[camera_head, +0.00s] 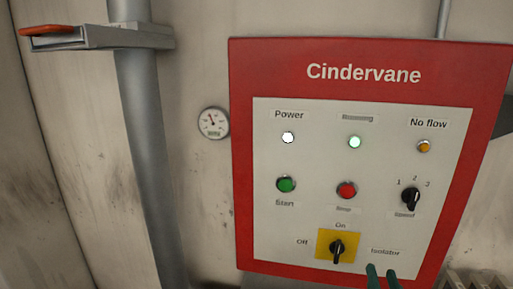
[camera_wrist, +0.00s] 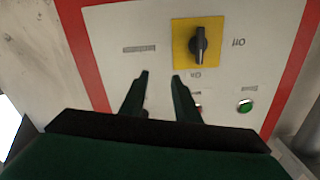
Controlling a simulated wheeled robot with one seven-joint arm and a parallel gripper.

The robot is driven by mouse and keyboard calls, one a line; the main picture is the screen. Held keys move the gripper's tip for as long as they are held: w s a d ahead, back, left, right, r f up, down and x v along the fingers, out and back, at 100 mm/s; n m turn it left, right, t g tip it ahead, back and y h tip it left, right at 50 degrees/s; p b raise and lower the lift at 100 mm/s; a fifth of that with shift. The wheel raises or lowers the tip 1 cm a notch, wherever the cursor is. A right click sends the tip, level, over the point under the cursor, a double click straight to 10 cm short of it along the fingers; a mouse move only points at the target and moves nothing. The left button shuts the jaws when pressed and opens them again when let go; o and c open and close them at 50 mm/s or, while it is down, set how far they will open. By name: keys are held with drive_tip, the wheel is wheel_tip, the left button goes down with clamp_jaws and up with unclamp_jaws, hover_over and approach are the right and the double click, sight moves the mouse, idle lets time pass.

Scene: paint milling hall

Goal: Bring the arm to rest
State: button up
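My gripper (camera_head: 382,272) shows at the lower right of the head view, in front of the lower edge of the red-bordered Cindervane panel (camera_head: 240,160). In the wrist view my gripper (camera_wrist: 162,76) has two dark green fingers apart, with nothing between them. The fingertips are beside the yellow isolator plate (camera_wrist: 180,50), and I see no contact with its black knob (camera_wrist: 199,45). In the head view the isolator knob (camera_head: 337,248) stands upright, in line with the "On" mark above it.
The panel has a bright white Power lamp (camera_head: 288,137), a pale green Running lamp (camera_head: 354,142), an amber No flow lamp (camera_head: 424,146), a green Start button (camera_head: 286,184), a red button (camera_head: 347,190) and a Speed knob (camera_head: 411,198). A grey pipe (camera_head: 145,150) and a gauge (camera_head: 213,123) are left.

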drive_tip(key=s+a+f+g, duration=0.1)
drive_tip(key=s+a+f, duration=0.3)
drive_tip(key=a+f, duration=0.6)
drive_tip(key=s+a+f+g, duration=0.1)
drive_tip(key=s+a+f, duration=0.45)
drive_tip(key=f, duration=0.75)
drive_tip(key=s+a+f+n+y, duration=0.2)
drive_tip(key=s+a, duration=0.4)
drive_tip(key=s, duration=0.4)
drive_tip(key=s+a+f+n+y, duration=0.2)
drive_tip(key=s+a, duration=0.5)
drive_tip(key=s, duration=0.4)
drive_tip(key=shift+s+f+n, duration=0.25)
drive_tip(key=shift+f+n, duration=0.35)
drive_tip(key=shift+f, duration=0.1)
drive_tip(key=shift+a, duration=0.1)
